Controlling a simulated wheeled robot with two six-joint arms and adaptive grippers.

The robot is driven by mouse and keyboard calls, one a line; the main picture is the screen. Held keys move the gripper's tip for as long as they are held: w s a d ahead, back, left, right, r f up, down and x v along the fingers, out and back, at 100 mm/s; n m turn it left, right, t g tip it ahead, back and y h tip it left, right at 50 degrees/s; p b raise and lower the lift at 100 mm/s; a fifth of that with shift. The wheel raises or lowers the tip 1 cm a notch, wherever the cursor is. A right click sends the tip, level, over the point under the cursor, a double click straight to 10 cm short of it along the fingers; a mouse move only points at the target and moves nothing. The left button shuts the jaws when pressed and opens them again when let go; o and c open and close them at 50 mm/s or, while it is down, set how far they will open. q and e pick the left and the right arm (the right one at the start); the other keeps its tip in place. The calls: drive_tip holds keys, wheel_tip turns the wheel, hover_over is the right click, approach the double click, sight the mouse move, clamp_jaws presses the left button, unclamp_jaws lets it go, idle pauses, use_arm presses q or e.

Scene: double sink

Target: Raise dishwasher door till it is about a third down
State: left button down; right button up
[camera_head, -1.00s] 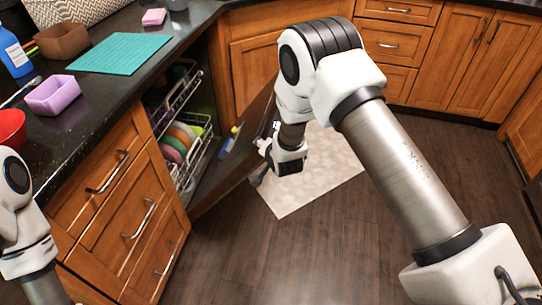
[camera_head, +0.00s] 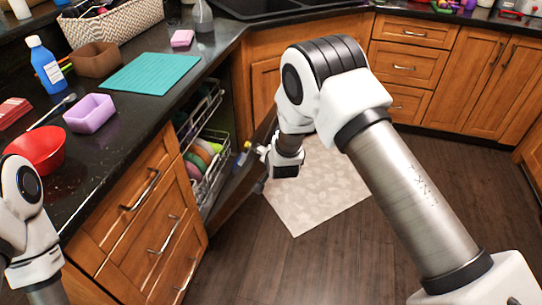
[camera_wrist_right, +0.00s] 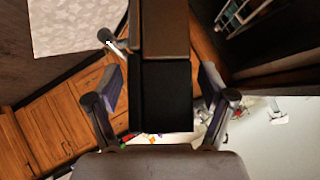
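The dishwasher door (camera_head: 232,190) is partly lowered in the head view, a tilted slab with a dark inner face. Its hinge side is low by the cabinets, and its upper edge leans out over the floor. My right gripper (camera_head: 264,158) is at the door's upper edge. In the right wrist view, the door's edge (camera_wrist_right: 163,55) runs between the two fingers of my right gripper (camera_wrist_right: 163,95), with a visible gap on each side. A grey handle end (camera_wrist_right: 113,38) shows beside the slab. My left arm is at the lower left; its gripper is outside the view.
Dish racks (camera_head: 208,160) with plates show inside the dishwasher. The black counter above holds a red bowl (camera_head: 36,150), a purple container (camera_head: 90,113), a teal mat (camera_head: 152,72) and a blue bottle (camera_head: 45,66). A pale rug (camera_head: 315,195) lies on the open floor beyond the door.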

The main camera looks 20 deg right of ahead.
drive_tip(key=shift+s+r, duration=0.1)
drive_tip(key=shift+s, duration=0.05)
drive_tip(key=v, duration=1.1)
drive_tip(key=shift+s+r, duration=0.15)
drive_tip(key=shift+s, duration=0.15)
